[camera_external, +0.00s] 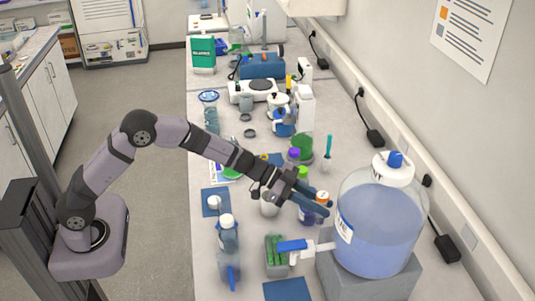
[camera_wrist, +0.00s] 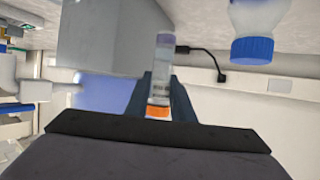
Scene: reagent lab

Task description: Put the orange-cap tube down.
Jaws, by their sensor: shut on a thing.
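The orange-cap tube (camera_wrist: 161,70) is between the two dark fingers of my gripper (camera_wrist: 161,88) in the wrist view. Its orange cap points towards the bottom of that picture, and its clear body with a pale label extends away from the cap. My gripper (camera_external: 312,208) is shut on the tube. In the outside view the orange cap of the tube (camera_external: 323,196) shows at the blue fingers, above the bench beside the large carboy. The fingers hide much of the tube body there, and its clearance from the bench cannot be told.
The large blue-liquid carboy (camera_external: 377,235) stands on a grey block (camera_external: 370,286) close to the right of my gripper. Purple- and green-capped containers stand close behind. Blue mats (camera_external: 287,290) lie on the bench.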

